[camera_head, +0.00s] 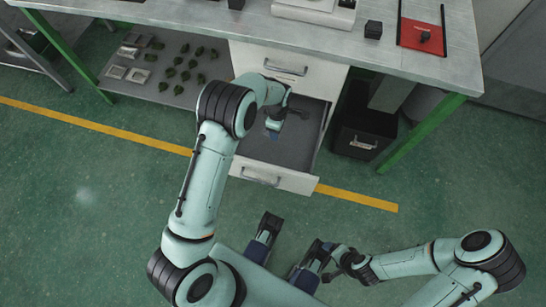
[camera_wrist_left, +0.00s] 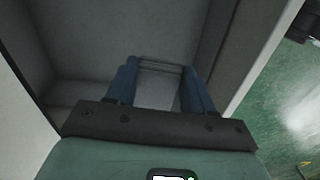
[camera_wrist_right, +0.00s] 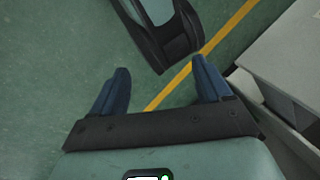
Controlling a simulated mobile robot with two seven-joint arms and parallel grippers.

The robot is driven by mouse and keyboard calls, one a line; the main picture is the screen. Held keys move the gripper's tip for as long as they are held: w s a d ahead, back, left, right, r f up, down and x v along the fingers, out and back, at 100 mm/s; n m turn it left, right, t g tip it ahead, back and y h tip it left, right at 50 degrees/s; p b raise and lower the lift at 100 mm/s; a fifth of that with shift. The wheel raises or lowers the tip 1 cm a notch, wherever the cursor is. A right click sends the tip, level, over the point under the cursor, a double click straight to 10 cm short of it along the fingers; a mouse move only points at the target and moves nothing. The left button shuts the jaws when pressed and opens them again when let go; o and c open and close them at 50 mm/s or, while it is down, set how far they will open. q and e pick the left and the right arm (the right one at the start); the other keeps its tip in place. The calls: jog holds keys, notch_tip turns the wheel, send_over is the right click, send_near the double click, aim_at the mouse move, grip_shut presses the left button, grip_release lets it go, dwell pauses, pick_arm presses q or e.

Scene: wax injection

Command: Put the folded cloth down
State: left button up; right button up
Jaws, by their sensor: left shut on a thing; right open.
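My left gripper (camera_head: 273,128) reaches down into the open drawer (camera_head: 250,150) under the workbench. In the left wrist view its two blue fingers (camera_wrist_left: 157,72) stand apart, with a light grey folded cloth (camera_wrist_left: 159,84) between them. The gripper is shut on the cloth, inside the drawer walls. I cannot tell whether the cloth touches the drawer floor. In the head view my wrist mostly hides the cloth. My right gripper (camera_wrist_right: 163,85) is open and empty over the green floor, away from the drawer.
The workbench (camera_head: 200,14) spans the top, with a red tray (camera_head: 421,36) on it. A closed drawer (camera_head: 285,67) sits above the open one. A dark bin (camera_head: 364,136) stands right of the drawer. A lower shelf (camera_head: 174,91) with several small parts lies left.

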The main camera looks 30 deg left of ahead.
pick_arm(q)
jog(key=n+b, duration=0.1)
jog(key=b, duration=0.3)
send_over(276, 155)
notch_tip(276, 155, down, 17)
jog(key=shift+f, duration=0.1)
notch_tip(276, 155, down, 3)
jog(key=shift+s+f+b, duration=0.1)
jog(key=shift+f+b, duration=0.1)
jog(key=shift+b, duration=0.3)
jog(key=shift+f, duration=0.35)
jog(key=shift+r, duration=0.1)
pick_arm(e)
jog(key=w+d+f+t+h, duration=0.1)
jog(key=w+d+f, duration=0.2)
jog(key=w+f, duration=0.2)
jog(key=shift+w+d+f+m+t, duration=0.3)
jog(key=shift+w+d+f+t, duration=0.1)
jog(key=shift+f, duration=0.35)
jog(key=shift+f, duration=0.1)
pick_arm(q)
jog(key=o, duration=1)
pick_arm(e)
jog(key=shift+s+f, duration=0.15)
jog(key=shift+s, duration=0.1)
